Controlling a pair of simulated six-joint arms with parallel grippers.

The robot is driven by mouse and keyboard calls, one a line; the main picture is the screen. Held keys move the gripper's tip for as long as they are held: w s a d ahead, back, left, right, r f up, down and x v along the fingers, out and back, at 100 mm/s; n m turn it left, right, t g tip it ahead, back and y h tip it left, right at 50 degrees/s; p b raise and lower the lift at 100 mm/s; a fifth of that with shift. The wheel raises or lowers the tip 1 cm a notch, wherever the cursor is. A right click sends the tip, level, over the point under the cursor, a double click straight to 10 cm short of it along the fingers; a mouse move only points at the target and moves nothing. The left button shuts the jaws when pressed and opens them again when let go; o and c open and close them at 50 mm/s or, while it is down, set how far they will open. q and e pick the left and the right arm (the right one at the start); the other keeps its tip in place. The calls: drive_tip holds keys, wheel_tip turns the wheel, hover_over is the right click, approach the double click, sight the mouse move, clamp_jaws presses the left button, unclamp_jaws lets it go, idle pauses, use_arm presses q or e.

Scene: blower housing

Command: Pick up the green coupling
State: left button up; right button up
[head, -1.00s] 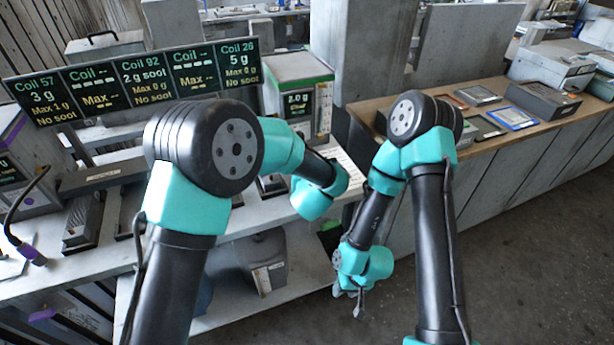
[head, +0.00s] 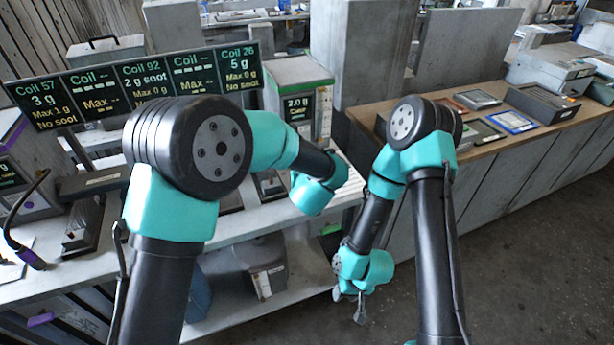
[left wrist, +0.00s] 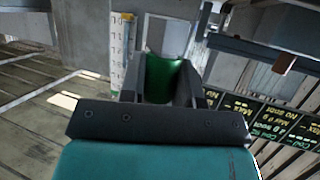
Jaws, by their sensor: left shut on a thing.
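The green coupling (left wrist: 165,76) shows in the left wrist view as a dark green rounded piece between the two dark fingers of my left gripper (left wrist: 166,90). The gripper is shut on it. In the head view the left gripper and the coupling are hidden behind my left wrist. My right gripper (head: 350,303) hangs low over the floor in front of the benches, its fingers apart and empty.
A sign board (head: 135,84) with coil readings stands behind the left bench. A green-topped device (head: 300,97) is on that bench. A grey bin (head: 268,270) sits on the lower shelf. The right wooden bench (head: 480,143) holds several trays. The floor at right is clear.

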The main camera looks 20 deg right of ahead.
use_arm(q)
drive_tip(key=s+a, duration=0.2)
drive_tip(key=s, duration=0.5)
drive_tip(key=s+a+r, duration=0.1)
drive_tip(key=s+a, duration=0.1)
drive_tip(key=s, duration=0.6)
drive_tip(key=shift+s+a+r, duration=0.2)
drive_tip(key=shift+s+r, duration=0.05)
drive_tip(key=shift+r, duration=0.05)
drive_tip(key=shift+w, duration=0.1)
